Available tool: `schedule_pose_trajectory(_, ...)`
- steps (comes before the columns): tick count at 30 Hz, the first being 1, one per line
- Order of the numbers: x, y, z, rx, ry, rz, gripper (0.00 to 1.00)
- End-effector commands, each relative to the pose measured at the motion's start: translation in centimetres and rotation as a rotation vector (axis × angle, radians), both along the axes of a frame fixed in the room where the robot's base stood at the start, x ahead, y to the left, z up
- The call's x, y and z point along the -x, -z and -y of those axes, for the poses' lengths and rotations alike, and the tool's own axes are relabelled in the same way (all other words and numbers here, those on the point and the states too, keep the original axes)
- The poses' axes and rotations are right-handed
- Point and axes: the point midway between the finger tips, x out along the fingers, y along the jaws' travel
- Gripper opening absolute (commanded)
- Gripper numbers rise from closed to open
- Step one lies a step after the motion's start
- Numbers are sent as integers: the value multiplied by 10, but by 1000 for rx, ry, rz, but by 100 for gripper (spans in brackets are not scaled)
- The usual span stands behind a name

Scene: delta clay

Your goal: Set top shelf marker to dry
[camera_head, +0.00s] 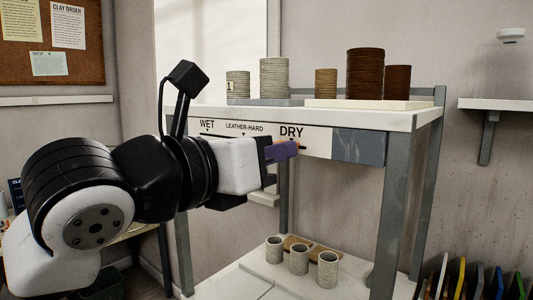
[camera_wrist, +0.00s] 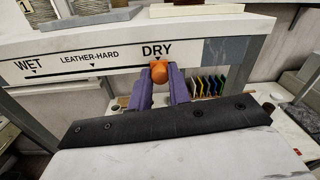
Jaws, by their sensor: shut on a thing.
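The orange marker (camera_wrist: 159,71) is on the front scale strip (camera_wrist: 60,65) of the shelf's top board, right under the word DRY and its small pointer. My gripper (camera_wrist: 159,80) has its purple fingers shut on the marker, one on each side. In the head view my gripper (camera_head: 282,151) is at the strip (camera_head: 238,141), just below DRY, and the marker is mostly hidden by the fingers. The strip reads WET, LEATHER-HARD and DRY from left to right. A dark slot line runs along it from WET to the marker.
Grey textured pots (camera_head: 274,77) and brown pots (camera_head: 365,74) stand on boards on the top shelf, above my gripper. Several more cups (camera_head: 299,259) stand on the lower shelf. Grey shelf legs (camera_head: 390,220) rise at the right. Coloured boards (camera_head: 478,277) stand upright at lower right.

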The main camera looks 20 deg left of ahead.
Motion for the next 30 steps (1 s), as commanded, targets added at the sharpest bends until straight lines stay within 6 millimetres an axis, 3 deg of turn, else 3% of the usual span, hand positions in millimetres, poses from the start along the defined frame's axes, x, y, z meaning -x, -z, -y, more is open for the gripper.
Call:
schedule_pose_trajectory(3,1,0,4,-4,8,0,0)
schedule_pose_trajectory(4,1,1,4,-4,8,0,20)
schedule_pose_trajectory(9,1,1,3,-4,7,0,41)
schedule_pose_trajectory(20,6,1,-1,-2,3,0,41)
schedule_pose_trajectory(23,17,2,-7,-2,1,0,41)
schedule_pose_trajectory(30,67,3,-28,0,1,1,41)
